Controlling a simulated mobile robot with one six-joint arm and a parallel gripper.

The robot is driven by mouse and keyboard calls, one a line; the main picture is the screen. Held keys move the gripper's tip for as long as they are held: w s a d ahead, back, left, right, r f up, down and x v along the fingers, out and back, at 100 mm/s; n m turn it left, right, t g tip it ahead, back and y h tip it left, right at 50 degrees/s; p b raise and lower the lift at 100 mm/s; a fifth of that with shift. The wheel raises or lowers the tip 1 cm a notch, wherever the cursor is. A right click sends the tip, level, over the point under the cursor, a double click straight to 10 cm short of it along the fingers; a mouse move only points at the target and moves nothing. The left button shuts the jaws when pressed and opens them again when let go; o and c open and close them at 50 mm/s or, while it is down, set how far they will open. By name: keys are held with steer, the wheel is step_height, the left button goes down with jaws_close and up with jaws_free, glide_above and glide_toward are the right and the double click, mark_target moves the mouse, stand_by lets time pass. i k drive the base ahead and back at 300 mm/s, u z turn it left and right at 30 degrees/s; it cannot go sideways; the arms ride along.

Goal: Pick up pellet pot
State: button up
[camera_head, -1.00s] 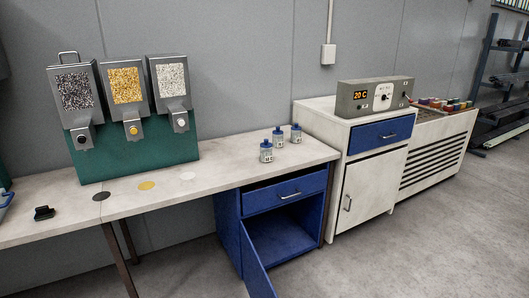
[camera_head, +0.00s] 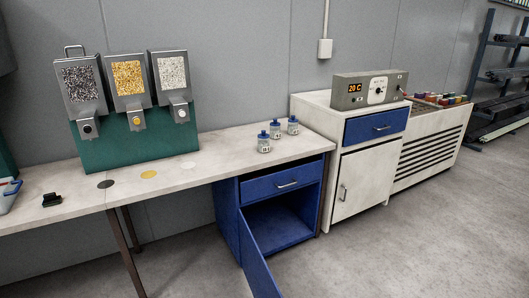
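No thing in the camera_head view is clearly marked as the pellet pot. A white and blue container (camera_head: 8,194) stands at the far left of the table, cut by the picture's edge; I cannot tell if it is the pot. Three small pale jars with blue lids stand on the table's right part: a front jar (camera_head: 264,144), a middle jar (camera_head: 276,131) and a back jar (camera_head: 292,127). A small black object (camera_head: 52,200) lies on the table's left part. My gripper is not in view.
Three pellet dispensers (camera_head: 128,80) stand on a green base (camera_head: 140,149). Dark, yellow and pale discs (camera_head: 148,174) mark the pale table (camera_head: 215,165). A blue cabinet door (camera_head: 259,262) hangs open into the floor space. A control box (camera_head: 368,90) tops a white cabinet (camera_head: 362,185). The right floor is clear.

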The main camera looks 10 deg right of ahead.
mark_target(263, 144)
steer(key=k, duration=1.15)
steer(key=u, duration=0.65)
steer(key=i, duration=0.85)
steer(key=u, duration=0.55)
steer(key=i, duration=1.55)
steer(key=z, duration=0.9)
steer(key=i, duration=0.45)
steer(key=z, duration=0.25)
